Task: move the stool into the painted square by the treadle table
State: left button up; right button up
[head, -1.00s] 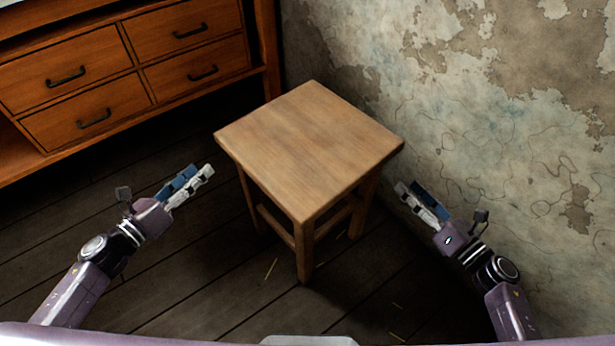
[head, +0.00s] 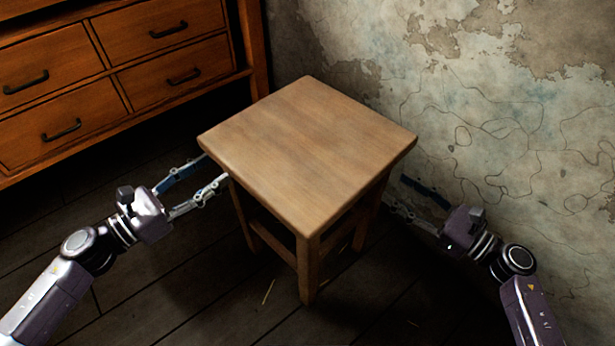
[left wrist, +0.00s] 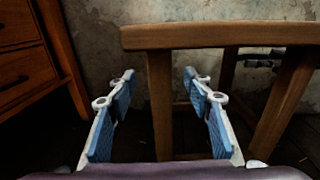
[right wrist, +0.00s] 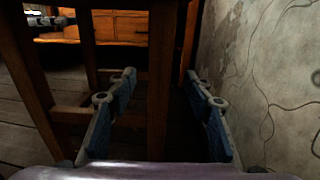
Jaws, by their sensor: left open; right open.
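The wooden stool (head: 309,150) stands upright on the floor in the middle of the head view, its square seat above both grippers. My left gripper (head: 212,170) is open at the stool's left side, its fingertips by the seat edge. In the left wrist view a stool leg (left wrist: 160,100) stands ahead between the open fingers (left wrist: 158,85). My right gripper (head: 396,193) is open at the stool's right side, its tips partly hidden. In the right wrist view a stool leg (right wrist: 161,80) lies ahead between the open fingers (right wrist: 160,85). I see no painted square or treadle table.
A wooden drawer cabinet (head: 125,75) stands at the back left. A peeling plaster wall (head: 500,120) runs close along the right, beside my right arm. The dark plank floor (head: 215,290) is clear in front and at left, apart from bits of straw.

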aim_at(386, 179)
pick_arm(q)
jog(key=x, duration=0.7)
pick_arm(e)
jog(key=shift+x, duration=3.65)
pick_arm(q)
jog(key=shift+w, duration=0.1)
pick_arm(e)
jog(key=shift+f, duration=0.1)
pick_arm(q)
grip_shut()
pick_arm(e)
grip_shut()
pick_arm(q)
jog(key=shift+r, duration=0.2)
pick_arm(e)
jog(key=shift+r, duration=0.25)
